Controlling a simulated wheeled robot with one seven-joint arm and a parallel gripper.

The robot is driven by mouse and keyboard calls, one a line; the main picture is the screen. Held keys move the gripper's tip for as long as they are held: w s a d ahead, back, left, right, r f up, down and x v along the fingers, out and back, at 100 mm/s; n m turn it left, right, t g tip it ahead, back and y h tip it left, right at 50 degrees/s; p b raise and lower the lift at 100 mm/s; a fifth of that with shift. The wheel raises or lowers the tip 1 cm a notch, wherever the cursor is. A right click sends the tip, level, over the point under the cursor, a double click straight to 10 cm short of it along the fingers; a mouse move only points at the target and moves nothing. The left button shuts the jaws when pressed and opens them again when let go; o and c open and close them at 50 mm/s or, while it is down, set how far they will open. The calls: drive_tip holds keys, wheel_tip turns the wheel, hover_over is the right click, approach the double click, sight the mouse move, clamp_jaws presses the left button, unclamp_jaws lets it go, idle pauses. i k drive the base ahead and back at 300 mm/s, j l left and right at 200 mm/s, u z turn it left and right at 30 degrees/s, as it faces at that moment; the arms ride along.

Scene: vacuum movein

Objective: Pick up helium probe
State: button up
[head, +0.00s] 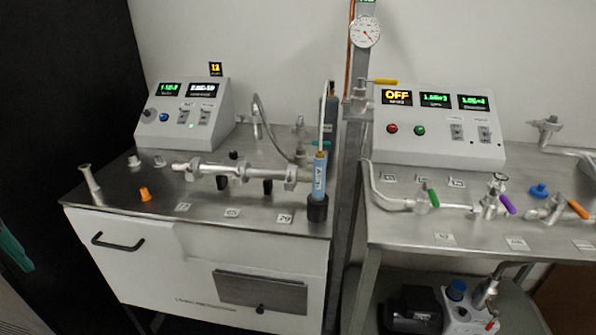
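The helium probe appears to be the light-blue, labelled handle (319,178) with a thin pale tip pointing up. It stands upright in a black holder (317,208) at the front right corner of the left steel bench (150,193). Its lower end is hidden in the holder. My gripper is not in view.
A horizontal metal pipe (210,171) on the left bench ends close left of the probe. A dark cylinder (330,108) and a grey post (352,150) stand behind it. A control box (187,112) is at the back left. A right bench (400,240) carries valves.

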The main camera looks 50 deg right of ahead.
sight(319, 158)
drive_tip(key=u, duration=0.4)
drive_tip(key=k+l+u, duration=0.35)
drive_tip(key=k+u, duration=0.3)
drive_tip(key=k+l+u, duration=0.1)
drive_tip(key=k, duration=0.55)
drive_tip(key=k+l, duration=0.1)
drive_tip(key=k, duration=0.55)
drive_tip(key=l+u, duration=0.05)
